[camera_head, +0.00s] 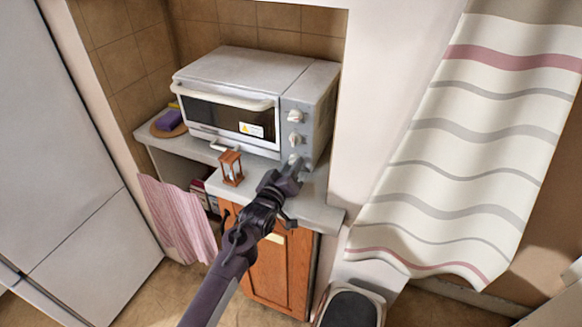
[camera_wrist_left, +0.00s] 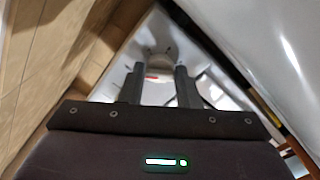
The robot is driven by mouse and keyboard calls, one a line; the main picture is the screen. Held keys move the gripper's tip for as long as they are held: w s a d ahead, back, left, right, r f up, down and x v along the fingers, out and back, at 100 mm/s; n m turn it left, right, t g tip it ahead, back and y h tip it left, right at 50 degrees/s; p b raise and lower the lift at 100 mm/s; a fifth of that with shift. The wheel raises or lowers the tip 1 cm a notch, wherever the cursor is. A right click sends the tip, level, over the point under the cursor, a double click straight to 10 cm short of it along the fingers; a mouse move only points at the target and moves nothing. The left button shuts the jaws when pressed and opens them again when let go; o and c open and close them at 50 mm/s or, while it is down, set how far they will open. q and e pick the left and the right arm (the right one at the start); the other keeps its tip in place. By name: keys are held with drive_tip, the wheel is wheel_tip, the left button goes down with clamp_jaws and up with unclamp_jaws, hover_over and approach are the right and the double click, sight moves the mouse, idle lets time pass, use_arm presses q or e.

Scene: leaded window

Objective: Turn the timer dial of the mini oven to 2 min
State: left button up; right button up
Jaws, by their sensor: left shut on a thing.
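The mini oven (camera_head: 240,90) is white and stands on the counter in the tiled niche. Its control panel on the right side of the front carries three dials in a column: an upper dial (camera_head: 296,116), a middle dial (camera_head: 295,141) and a lowest dial (camera_head: 293,159). My left gripper (camera_head: 293,167) reaches up to the panel and is shut on the lowest dial, which its fingers partly hide. In the left wrist view the two dark fingers (camera_wrist_left: 158,72) point at the pale panel. The dial marks are too small to read. My right gripper is in neither view.
A small wooden hourglass (camera_head: 231,168) stands on the counter (camera_head: 315,212), left of my gripper. A purple sponge (camera_head: 168,120) lies on a round board at the left. A striped curtain (camera_head: 460,150) hangs at the right. A wooden cabinet door (camera_head: 275,270) is below.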

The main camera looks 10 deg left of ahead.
use_arm(q)
drive_tip(key=o, duration=1)
drive_tip(key=shift+c, duration=0.2)
drive_tip(key=s, duration=0.3)
drive_tip(key=s+a+b, duration=0.1)
drive_tip(key=s, duration=0.2)
drive_tip(key=shift+s+a+f, duration=0.15)
drive_tip(key=shift+s, duration=0.2)
drive_tip(key=shift+s+a, duration=0.1)
drive_tip(key=shift+s, duration=0.4)
